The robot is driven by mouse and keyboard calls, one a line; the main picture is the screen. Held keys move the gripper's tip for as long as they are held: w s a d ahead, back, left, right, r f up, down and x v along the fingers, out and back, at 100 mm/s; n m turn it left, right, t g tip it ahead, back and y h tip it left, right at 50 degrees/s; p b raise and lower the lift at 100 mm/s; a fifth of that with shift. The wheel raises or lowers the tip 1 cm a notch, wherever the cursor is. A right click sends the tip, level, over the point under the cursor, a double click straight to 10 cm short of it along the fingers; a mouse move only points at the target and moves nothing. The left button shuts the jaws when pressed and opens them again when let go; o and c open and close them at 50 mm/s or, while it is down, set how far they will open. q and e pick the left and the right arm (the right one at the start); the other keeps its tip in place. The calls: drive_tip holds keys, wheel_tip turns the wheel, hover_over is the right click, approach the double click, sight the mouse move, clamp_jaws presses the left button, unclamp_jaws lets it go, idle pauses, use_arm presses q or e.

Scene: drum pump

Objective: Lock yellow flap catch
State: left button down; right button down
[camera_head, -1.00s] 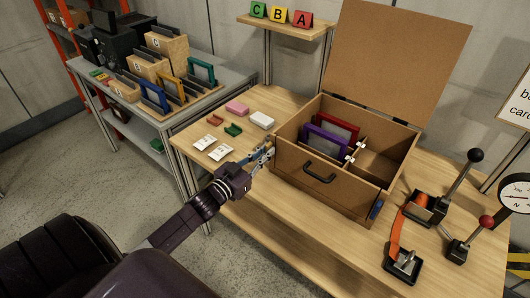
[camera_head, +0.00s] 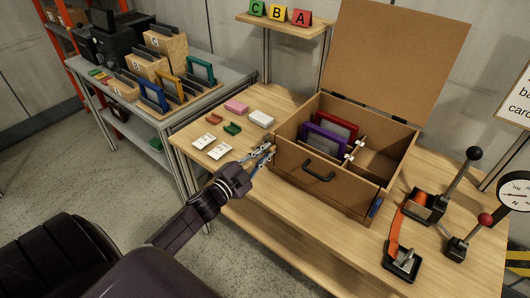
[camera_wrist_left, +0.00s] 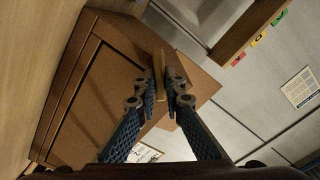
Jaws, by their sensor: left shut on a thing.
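The brown box (camera_head: 290,172) stands on the wooden table with its lid raised. My left gripper (camera_head: 268,152) is at the left end of the box, near its front corner. In the left wrist view, my left gripper (camera_wrist_left: 166,90) is shut on a thin yellowish flap, seen edge-on, which I take as the yellow flap catch (camera_wrist_left: 158,65). In the head view the gripper and the box corner hide this catch. A blue catch (camera_head: 376,207) is at the right end of the box front. My right gripper is not in view.
Purple (camera_head: 325,140) and red (camera_head: 338,123) frames stand inside the box. A black handle (camera_head: 319,171) sticks out of its front. White cards (camera_head: 219,152) and small coloured blocks lie left of the box.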

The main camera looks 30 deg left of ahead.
use_arm(q)
drive_tip(key=shift+d+f+m+b, duration=0.15)
drive_tip(key=shift+m+b, duration=0.35)
drive_tip(key=shift+m, duration=1.45)
drive_tip(key=shift+a+f+m+b, duration=0.1)
drive_tip(key=shift+m+b, duration=0.35)
drive_tip(key=shift+m, duration=1.8)
drive_tip(key=c, duration=2)
unclamp_jaws()
drive_tip(key=s, duration=1.2)
drive_tip(key=shift+a, duration=0.4)
drive_tip(key=shift+f, duration=0.1)
